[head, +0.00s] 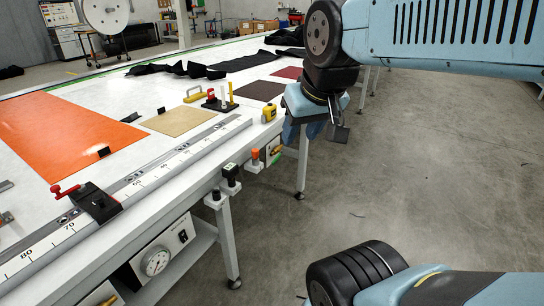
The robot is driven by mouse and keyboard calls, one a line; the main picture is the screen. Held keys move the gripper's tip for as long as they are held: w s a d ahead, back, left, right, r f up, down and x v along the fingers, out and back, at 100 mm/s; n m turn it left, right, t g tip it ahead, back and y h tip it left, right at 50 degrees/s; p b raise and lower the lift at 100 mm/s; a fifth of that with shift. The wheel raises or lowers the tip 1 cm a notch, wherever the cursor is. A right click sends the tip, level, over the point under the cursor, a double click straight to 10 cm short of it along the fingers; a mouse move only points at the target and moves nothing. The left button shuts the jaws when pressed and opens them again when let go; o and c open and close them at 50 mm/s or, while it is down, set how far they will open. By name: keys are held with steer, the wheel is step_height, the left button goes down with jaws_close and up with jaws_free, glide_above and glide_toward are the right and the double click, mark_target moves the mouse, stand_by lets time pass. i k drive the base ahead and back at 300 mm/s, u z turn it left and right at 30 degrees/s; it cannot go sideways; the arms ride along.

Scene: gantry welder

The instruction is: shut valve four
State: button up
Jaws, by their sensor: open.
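A row of small valve-like fittings lies along the table's near right edge. A black knob (214,195) is nearest, then a taller black knob (231,172), then an orange-topped one (255,155). A further small fitting with green on it (275,150) sits beyond, close to my arm. No number is readable, so I cannot tell which one is valve four. My gripper (338,122) is open and appears empty, hanging in the air right of the table edge, beyond the row and apart from it. My wrist partly hides it.
The long white table (180,90) carries an orange sheet (60,130), a ruler rail (150,180) with a red-handled clamp (95,203), and a yellow tape measure (268,112). The concrete floor at right is clear.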

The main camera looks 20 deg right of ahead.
mark_target(273, 162)
steer(key=u, duration=0.1)
steer(key=i, duration=1)
steer(key=z, duration=0.1)
